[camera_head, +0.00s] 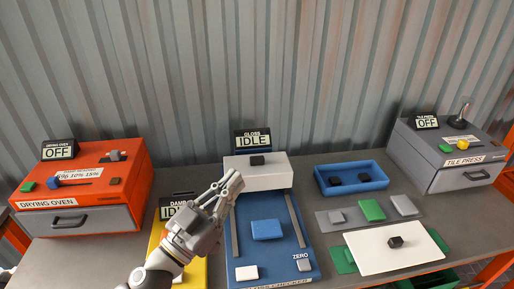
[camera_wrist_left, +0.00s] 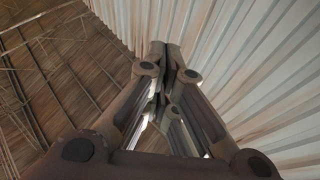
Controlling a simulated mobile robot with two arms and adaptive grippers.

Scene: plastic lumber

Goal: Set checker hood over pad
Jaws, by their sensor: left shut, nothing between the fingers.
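The gloss checker (camera_head: 284,262) is a blue base with two dark rails and a sign (camera_head: 253,141) reading IDLE. My left gripper (camera_head: 232,180) is shut and empty, in front of the hood's left part in the head view. Whether it touches the hood I cannot tell. The left wrist view shows its closed fingers (camera_wrist_left: 168,55) against wall and ceiling. My right gripper is not in view.
A white block (camera_head: 246,273) and a grey ZERO button (camera_head: 303,265) are at the checker's front. A yellow damp device (camera_head: 193,274) is behind my left arm. The orange drying oven (camera_head: 84,190) stands left; a blue tray (camera_head: 351,178), white board (camera_head: 385,256) and tile press (camera_head: 450,155) stand right.

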